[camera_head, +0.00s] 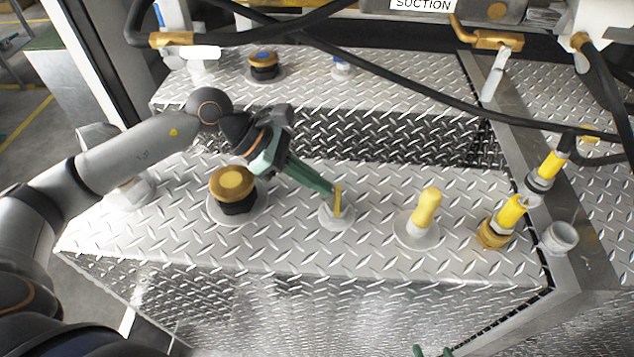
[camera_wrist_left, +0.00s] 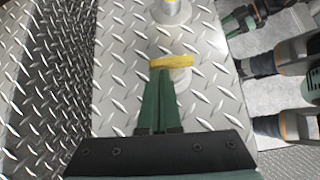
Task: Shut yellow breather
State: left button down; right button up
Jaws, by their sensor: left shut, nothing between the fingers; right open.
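A small yellow lever (camera_head: 338,201), which looks like the yellow breather's handle, sits over a round pale base on the diamond-plate tank top. In the left wrist view the lever (camera_wrist_left: 178,62) is a flat bar lying crosswise just beyond my fingertips, with its round base (camera_wrist_left: 181,76) partly visible behind it. My left gripper (camera_head: 330,189) is shut and empty; its green tips (camera_wrist_left: 161,72) are at the lever, touching or very close. My right gripper (camera_head: 433,351) is open at the bottom edge, only its green tips showing.
A yellow knob-like handle (camera_head: 427,207) stands right of the lever. A yellow-topped black cap (camera_head: 233,185) stands left. Yellow fittings (camera_head: 510,211) and a metal cup (camera_head: 560,236) are at the right. Black hoses (camera_head: 400,79) cross behind. Bare plate surrounds the lever.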

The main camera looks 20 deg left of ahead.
pick_arm(q)
jog(key=shift+w+m+g+b, duration=0.15)
jog(key=shift+m+g+b, duration=0.15)
jog(key=shift+b, duration=0.05)
